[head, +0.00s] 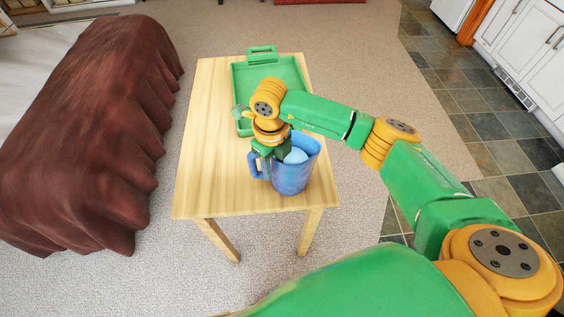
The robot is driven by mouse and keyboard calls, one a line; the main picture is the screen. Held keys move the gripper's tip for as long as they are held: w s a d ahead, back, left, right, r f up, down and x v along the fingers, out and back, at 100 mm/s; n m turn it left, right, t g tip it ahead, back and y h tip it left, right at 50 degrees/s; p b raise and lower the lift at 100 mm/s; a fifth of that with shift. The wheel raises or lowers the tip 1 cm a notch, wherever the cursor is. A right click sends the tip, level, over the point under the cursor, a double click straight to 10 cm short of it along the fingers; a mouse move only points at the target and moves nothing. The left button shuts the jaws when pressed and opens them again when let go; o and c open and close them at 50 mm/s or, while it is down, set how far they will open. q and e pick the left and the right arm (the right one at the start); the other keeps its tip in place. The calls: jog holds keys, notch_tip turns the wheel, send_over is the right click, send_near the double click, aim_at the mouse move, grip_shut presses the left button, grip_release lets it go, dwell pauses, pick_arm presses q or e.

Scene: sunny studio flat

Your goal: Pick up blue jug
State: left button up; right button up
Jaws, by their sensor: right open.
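The blue jug (293,178) stands upright near the front right of the wooden table. Its handle points left, and something light blue (296,156) shows inside its mouth. My right gripper (267,160) is open and points down at the handle side of the jug, overlapping the rim and the top of the handle in the picture. Its wrist hides part of that side, so I cannot tell whether the fingers touch the jug. My left gripper is not in view.
The wooden table (205,165) is bare at its left and front. A green tray (290,72) lies at the back, partly behind my right arm. A brown draped couch (85,130) stands to the left, and white cabinets (525,50) to the far right.

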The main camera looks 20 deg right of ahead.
jog(key=shift+f, duration=0.6)
grip_shut()
jog(key=shift+r, duration=0.15)
dwell(0.8)
